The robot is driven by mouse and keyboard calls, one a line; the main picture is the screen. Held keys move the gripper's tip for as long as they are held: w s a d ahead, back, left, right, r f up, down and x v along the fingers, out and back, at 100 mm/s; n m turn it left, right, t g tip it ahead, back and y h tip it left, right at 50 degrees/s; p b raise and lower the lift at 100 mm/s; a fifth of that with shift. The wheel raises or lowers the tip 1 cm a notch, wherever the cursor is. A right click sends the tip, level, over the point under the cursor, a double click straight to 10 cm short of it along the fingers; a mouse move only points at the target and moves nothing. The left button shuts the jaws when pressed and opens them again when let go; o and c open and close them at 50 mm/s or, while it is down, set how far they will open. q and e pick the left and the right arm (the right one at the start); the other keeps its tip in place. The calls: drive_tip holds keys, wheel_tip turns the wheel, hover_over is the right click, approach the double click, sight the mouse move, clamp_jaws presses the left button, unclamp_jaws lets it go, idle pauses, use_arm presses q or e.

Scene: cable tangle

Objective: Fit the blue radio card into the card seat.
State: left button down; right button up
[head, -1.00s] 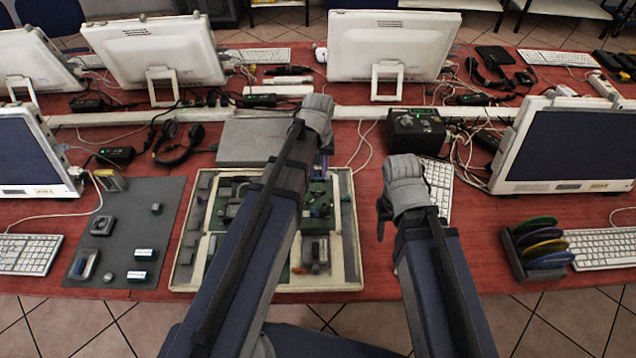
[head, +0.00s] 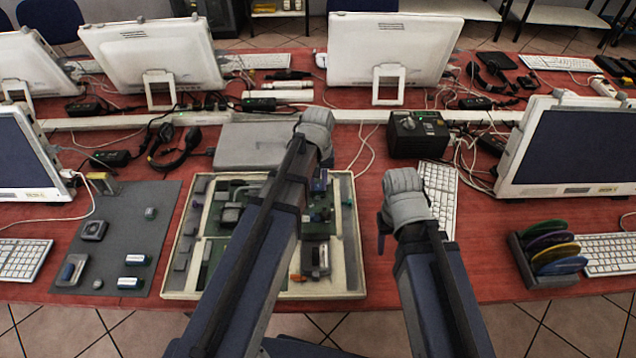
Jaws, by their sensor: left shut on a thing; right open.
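A shallow pale tray (head: 354,250) holds a green board with several dark and grey parts, partly hidden by my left arm. My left gripper (head: 325,158) is over the tray's far right part, pointing down, its fingers mostly hidden behind its wrist. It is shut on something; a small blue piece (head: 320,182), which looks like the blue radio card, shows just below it. I cannot tell whether that piece touches the board. The card seat cannot be made out clearly. My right gripper (head: 383,226) is open and empty, right of the tray above the red table.
A grey mat (head: 125,235) with several small parts lies left of the tray. A grey flat box (head: 255,147) lies behind it. A black box (head: 418,135), keyboard (head: 440,195) and rack of coloured discs (head: 548,255) stand to the right. Loose cables run behind.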

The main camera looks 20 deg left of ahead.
sight(318, 186)
use_arm(q)
drive_tip(key=shift+f, duration=0.3)
use_arm(e)
drive_tip(key=shift+f, duration=0.3)
use_arm(q)
drive_tip(key=c, duration=0.7)
unclamp_jaws()
drive_tip(key=shift+r, duration=0.1)
drive_tip(key=shift+r, duration=0.1)
use_arm(e)
drive_tip(key=shift+r, duration=0.15)
use_arm(q)
wheel_tip(318, 186, up, 13)
drive_tip(key=p, duration=1.3)
drive_tip(key=s+d+m+y, duration=0.1)
drive_tip(key=s+d+m, duration=0.6)
drive_tip(key=s+d, duration=0.3)
drive_tip(key=s, duration=0.4)
drive_tip(key=shift+s+d, duration=0.15)
drive_tip(key=shift+d, duration=0.1)
use_arm(e)
wheel_tip(318, 186, up, 13)
